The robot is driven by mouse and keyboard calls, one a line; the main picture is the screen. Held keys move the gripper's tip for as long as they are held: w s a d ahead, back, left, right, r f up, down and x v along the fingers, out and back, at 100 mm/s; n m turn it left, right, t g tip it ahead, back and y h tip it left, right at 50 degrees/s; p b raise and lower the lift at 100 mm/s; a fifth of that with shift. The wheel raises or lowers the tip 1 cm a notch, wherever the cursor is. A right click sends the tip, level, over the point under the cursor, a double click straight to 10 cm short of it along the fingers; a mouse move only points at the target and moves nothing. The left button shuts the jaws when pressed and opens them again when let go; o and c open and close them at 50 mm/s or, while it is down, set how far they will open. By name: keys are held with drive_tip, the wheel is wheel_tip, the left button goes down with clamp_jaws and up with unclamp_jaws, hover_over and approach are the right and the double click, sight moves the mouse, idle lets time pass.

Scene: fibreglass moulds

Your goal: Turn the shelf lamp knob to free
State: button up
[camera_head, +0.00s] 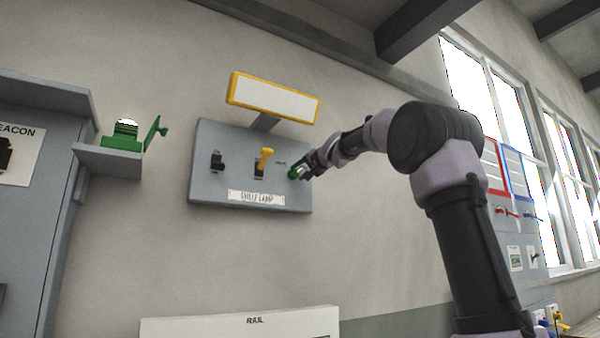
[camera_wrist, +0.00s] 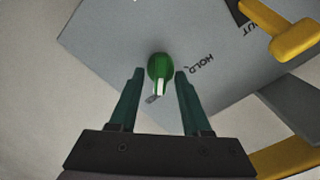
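The shelf lamp panel (camera_head: 225,175) is a grey plate on the wall, with a "SHELF LAMP" label (camera_head: 256,198) at its bottom. The green knob (camera_wrist: 159,70) sits on the panel's right part in the head view, largely covered there by my gripper (camera_head: 300,171). In the wrist view the knob, with a white mark, lies between and just beyond the fingertips of my gripper (camera_wrist: 159,73). The fingers are open, with a gap on both sides of the knob. The word "HOLD" is printed right of the knob; other position words near it are hidden or unreadable.
A yellow lever (camera_head: 264,158) and a black switch (camera_head: 217,162) sit left of the knob on the panel. A yellow-framed lamp (camera_head: 273,98) juts out above. A green open box (camera_head: 124,137) stands on a grey ledge at left.

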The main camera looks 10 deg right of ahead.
drive_tip(key=shift+s, duration=0.15)
drive_tip(key=v, duration=1)
drive_tip(key=shift+s, duration=0.25)
drive_tip(key=shift+d, duration=0.1)
drive_tip(key=s+f+g+h, duration=0.1)
drive_tip(key=s+f+g, duration=0.2)
drive_tip(key=s+f, duration=0.7)
drive_tip(key=s+d+f+g+h, duration=0.1)
drive_tip(key=s+f+g, duration=0.2)
drive_tip(key=s+f, duration=0.7)
drive_tip(key=s+f+n+g+h, duration=0.1)
drive_tip(key=s+f+g, duration=0.3)
drive_tip(key=s+f, duration=0.6)
wheel_tip(320, 180, down, 12)
drive_tip(key=shift+s+d+f+h, duration=0.15)
drive_tip(key=shift+s+d+h, duration=0.2)
drive_tip(key=shift+h, duration=0.05)
drive_tip(key=shift+c, duration=0.3)
